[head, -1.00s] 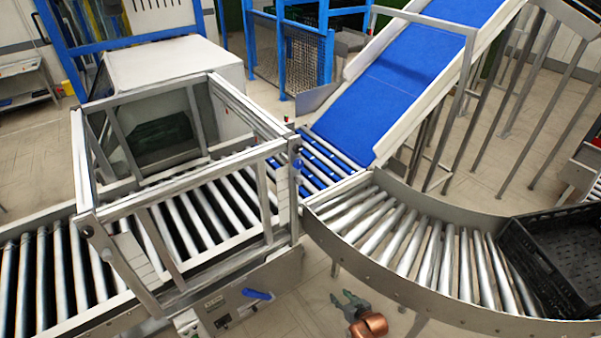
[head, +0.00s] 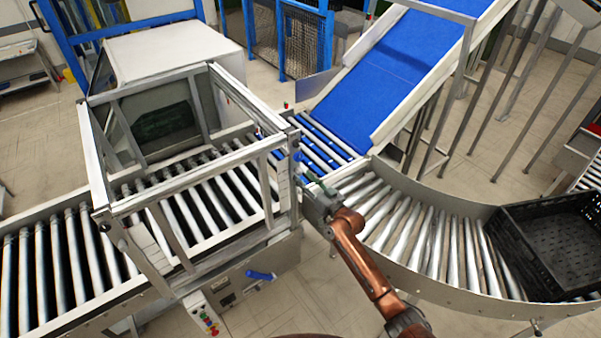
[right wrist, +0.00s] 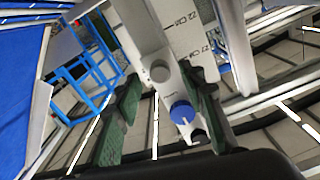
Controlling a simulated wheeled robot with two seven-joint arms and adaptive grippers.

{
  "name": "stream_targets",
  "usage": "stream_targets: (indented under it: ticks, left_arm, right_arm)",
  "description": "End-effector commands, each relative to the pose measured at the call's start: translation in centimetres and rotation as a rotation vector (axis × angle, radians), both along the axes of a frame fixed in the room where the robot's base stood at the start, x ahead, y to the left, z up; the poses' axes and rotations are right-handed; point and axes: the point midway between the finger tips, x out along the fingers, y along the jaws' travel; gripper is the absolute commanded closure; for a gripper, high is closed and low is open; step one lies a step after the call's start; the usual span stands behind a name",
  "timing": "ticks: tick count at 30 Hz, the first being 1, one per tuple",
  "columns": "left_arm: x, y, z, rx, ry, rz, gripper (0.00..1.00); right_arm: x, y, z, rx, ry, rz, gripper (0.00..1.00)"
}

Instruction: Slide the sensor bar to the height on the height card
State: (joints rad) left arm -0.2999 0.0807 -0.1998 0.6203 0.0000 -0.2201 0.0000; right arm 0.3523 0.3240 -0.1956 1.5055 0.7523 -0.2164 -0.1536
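My right gripper (head: 314,188) is at the right-hand corner post of the metal frame over the roller conveyor. In the right wrist view its two green fingers (right wrist: 160,80) are apart. The blue knob's post (head: 293,170) is partly covered by my gripper in the head view. I cannot surely make out the sensor bar or the height card. My left gripper is out of view.
The metal frame (head: 165,197) encloses part of the roller conveyor (head: 60,270). A curved roller section (head: 425,240) leads to a black crate (head: 525,262) at the right. A blue belt (head: 385,75) slopes up behind. A blue handle (head: 262,275) sits below the frame.

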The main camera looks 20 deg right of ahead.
Motion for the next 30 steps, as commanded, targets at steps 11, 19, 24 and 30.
stream_targets:
  ticks: [11,19,24,30]
  left_arm:
    - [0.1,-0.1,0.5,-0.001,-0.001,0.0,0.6]
    - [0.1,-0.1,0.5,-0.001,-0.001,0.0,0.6]
    - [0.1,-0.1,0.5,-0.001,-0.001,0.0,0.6]
    - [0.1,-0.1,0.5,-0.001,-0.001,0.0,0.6]
  right_arm:
    - [3.0,1.1,-0.1,-0.001,0.001,-0.001,0.63]
    - [3.0,1.1,-0.1,-0.001,0.001,-0.001,0.67]
    - [3.0,1.1,-0.1,-0.001,0.001,-0.001,0.79]
    - [3.0,1.1,-0.1,-0.001,0.001,-0.001,0.92]
